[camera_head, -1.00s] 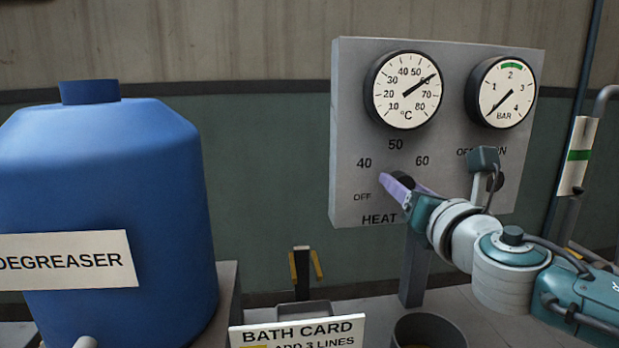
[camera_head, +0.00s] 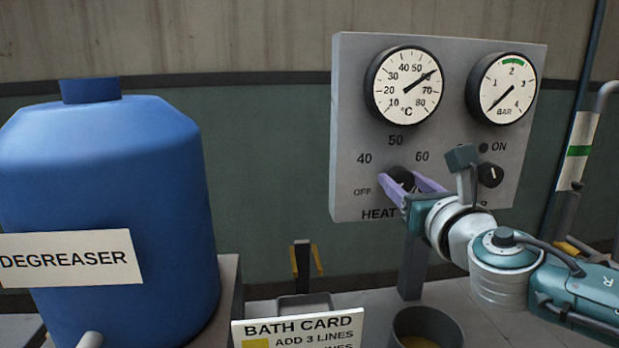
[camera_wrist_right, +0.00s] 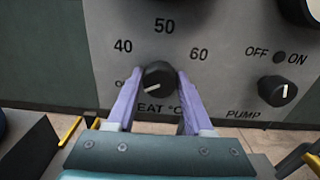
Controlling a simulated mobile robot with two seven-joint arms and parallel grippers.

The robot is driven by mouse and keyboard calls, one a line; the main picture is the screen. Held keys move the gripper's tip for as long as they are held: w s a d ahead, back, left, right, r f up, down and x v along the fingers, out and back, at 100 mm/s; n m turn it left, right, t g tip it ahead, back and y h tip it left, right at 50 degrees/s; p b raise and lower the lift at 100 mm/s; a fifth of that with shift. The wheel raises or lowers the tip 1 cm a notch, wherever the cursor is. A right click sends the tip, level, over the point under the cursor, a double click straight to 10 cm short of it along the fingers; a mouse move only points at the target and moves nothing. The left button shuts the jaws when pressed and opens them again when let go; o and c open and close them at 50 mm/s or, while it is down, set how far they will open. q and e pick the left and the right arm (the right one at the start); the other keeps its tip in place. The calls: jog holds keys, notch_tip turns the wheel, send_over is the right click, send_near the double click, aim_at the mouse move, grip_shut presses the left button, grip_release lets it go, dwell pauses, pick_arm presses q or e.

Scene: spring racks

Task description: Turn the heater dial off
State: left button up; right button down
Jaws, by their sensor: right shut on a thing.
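The black heater dial (camera_wrist_right: 158,80) sits on the grey panel above the HEAT label, with 40, 50 and 60 around it. Its white mark points left and slightly down, toward the OFF side. My right gripper (camera_wrist_right: 160,77) is shut on the dial, one purple finger on each side. The left finger partly covers the OFF label in the wrist view. In the head view the dial (camera_head: 401,176) shows between the fingers, its mark hard to read. My left gripper is not in view.
The panel (camera_head: 350,110) also carries a temperature gauge (camera_head: 405,85), a pressure gauge (camera_head: 502,88) and a pump knob (camera_head: 490,174) right of the dial. A blue degreaser drum (camera_head: 110,190) stands left. A bath card (camera_head: 298,330) and a round container (camera_head: 425,330) are below.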

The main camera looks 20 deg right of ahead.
jog(key=shift+c, duration=1.4)
grip_release()
jog(key=shift+s, duration=0.1)
jog(key=v, duration=0.9)
jog(key=shift+s+p, duration=0.4)
jog(key=shift+a, duration=0.1)
